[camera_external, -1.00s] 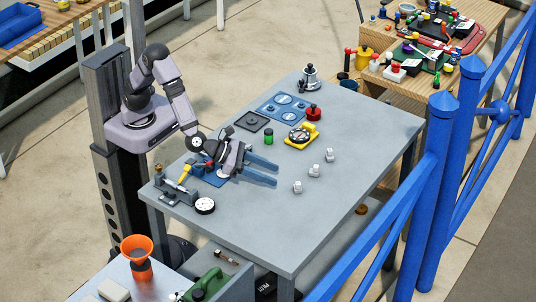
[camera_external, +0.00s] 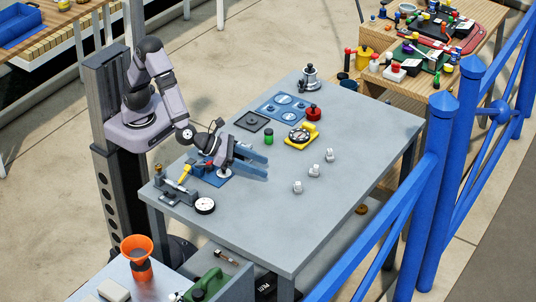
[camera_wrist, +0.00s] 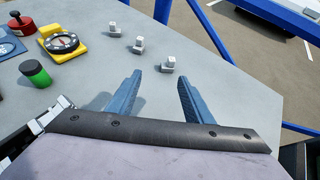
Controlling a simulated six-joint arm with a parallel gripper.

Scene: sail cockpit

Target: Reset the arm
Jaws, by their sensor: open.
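My gripper (camera_external: 266,162) has blue fingers and is open and empty. It hangs over the near-left part of the grey table (camera_external: 345,185), pointing right. In the wrist view my gripper (camera_wrist: 158,82) shows its two fingers spread apart, with only bare table between them. Beneath and behind it lies a blue plate (camera_external: 212,178), partly hidden by the arm. A small green jar with a dark lid (camera_external: 269,136) stands beyond the fingers, apart from them.
Three small white-grey fittings (camera_external: 314,170) lie right of my gripper. A round gauge (camera_external: 205,205) lies near the front-left edge. Blue railings (camera_external: 432,190) rise at right.

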